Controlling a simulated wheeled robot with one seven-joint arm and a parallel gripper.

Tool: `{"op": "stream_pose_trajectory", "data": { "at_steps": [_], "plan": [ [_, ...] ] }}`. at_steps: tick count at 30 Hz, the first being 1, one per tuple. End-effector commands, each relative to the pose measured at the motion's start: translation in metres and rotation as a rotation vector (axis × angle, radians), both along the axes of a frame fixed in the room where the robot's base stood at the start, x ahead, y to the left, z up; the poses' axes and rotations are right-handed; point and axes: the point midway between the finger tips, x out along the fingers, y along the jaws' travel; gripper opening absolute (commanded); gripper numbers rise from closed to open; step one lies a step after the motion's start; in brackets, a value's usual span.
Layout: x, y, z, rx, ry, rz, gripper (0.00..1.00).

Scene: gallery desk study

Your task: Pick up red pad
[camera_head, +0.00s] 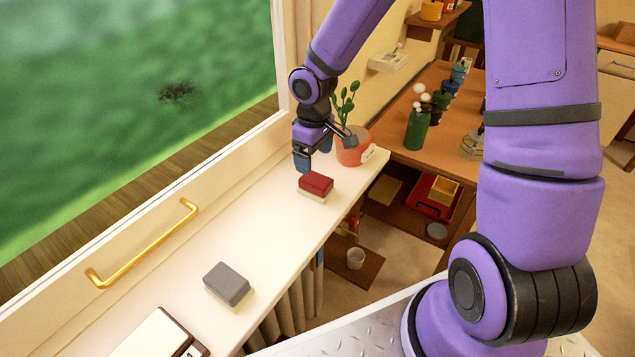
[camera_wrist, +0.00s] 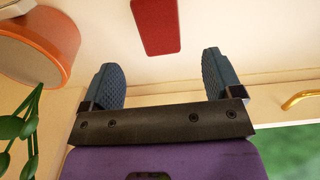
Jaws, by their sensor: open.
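The red pad (camera_head: 316,184) is a red-topped block with a pale lower part, lying on the white windowsill shelf (camera_head: 275,230). In the wrist view the red pad (camera_wrist: 156,24) shows as a red shape at the top edge, partly cut off, beyond and between the fingertips. My gripper (camera_head: 314,160) is just above and behind the red pad, beside the plant pot. In the wrist view my gripper (camera_wrist: 160,80) has its two blue fingers wide apart with nothing between them. I cannot tell the exact height gap to the pad.
An orange plant pot (camera_head: 352,148) stands close to the right of my gripper. A grey block (camera_head: 228,284) and a white box (camera_head: 155,335) lie nearer on the shelf. A brass handle (camera_head: 145,245) is on the window frame. The shelf between the red pad and the grey block is clear.

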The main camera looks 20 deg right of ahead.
Motion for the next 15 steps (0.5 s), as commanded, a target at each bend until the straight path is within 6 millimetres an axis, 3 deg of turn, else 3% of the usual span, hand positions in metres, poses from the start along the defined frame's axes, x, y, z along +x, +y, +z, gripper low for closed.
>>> {"op": "stream_pose_trajectory", "data": {
  "at_steps": [3,11,15],
  "plan": [
    [0.000,0.000,-0.018,0.000,0.002,0.001,0.85],
    [-0.001,-0.001,-0.035,-0.001,0.001,0.001,0.85],
    [-0.003,-0.003,-0.054,-0.001,0.003,0.001,0.85]
  ]
}}
